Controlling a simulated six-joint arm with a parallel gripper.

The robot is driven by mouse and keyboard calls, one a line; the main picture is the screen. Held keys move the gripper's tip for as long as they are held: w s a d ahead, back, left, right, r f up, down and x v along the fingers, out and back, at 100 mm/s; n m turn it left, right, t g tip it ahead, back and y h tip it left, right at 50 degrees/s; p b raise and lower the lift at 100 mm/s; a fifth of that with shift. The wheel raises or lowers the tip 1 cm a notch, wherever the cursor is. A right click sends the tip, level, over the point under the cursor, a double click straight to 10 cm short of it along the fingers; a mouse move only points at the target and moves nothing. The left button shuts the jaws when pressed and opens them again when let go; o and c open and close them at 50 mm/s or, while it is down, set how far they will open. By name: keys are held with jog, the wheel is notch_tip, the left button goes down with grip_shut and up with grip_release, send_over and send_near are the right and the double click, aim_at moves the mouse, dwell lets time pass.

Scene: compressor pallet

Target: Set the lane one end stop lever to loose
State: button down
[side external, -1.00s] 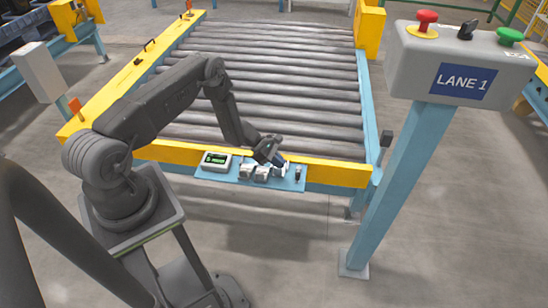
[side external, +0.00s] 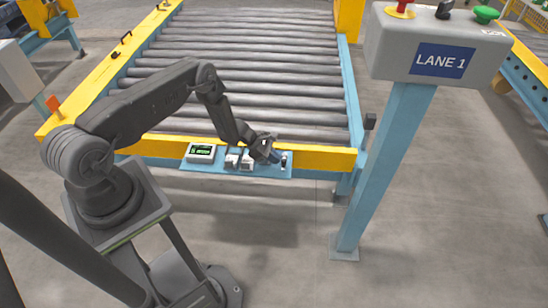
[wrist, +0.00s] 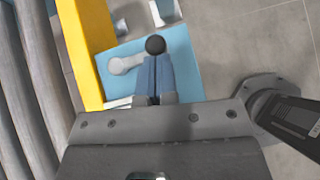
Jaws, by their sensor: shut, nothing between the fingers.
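A lever with a pale grey arm (wrist: 126,64) and a black ball knob (wrist: 155,45) sits on a light blue plate (wrist: 183,62) in the wrist view. My gripper (wrist: 154,60) is shut and empty. Its blue fingertips are at the near side of the black knob; whether they touch it I cannot tell. In the side external view my gripper (side external: 278,158) is low over the right end of the blue plate (side external: 215,168), beside a small dark-topped part (side external: 284,160). Lever markings are not readable.
A display box (side external: 201,152) and pale blocks (side external: 239,161) sit on the plate's left and middle. The yellow conveyor beam (side external: 325,158) runs behind, with rollers (side external: 255,80) beyond. The LANE 1 post (side external: 385,165) stands to the right. Open floor lies in front.

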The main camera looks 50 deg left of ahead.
aim_at(283, 163)
jog(key=shift+w+d, duration=0.1)
jog(key=shift+d, duration=0.25)
jog(key=shift+w+d, duration=0.1)
jog(key=shift+d, duration=0.5)
jog(key=n+t+y, duration=0.1)
jog(key=w+d+n, duration=0.1)
jog(key=n, duration=0.1)
jog(key=shift+d+t+y, duration=0.15)
jog(key=shift+t+y, duration=0.25)
jog(key=shift+w+d, duration=0.35)
jog(key=shift+w, duration=0.25)
jog(key=shift+w+d, duration=0.3)
jog(key=shift+w, duration=0.25)
jog(key=w, duration=0.2)
jog(key=w+n+y, duration=0.1)
jog(key=shift+w+d+n+t, duration=0.15)
jog(key=shift+w+n+t, duration=0.15)
jog(key=shift+w+t, duration=0.1)
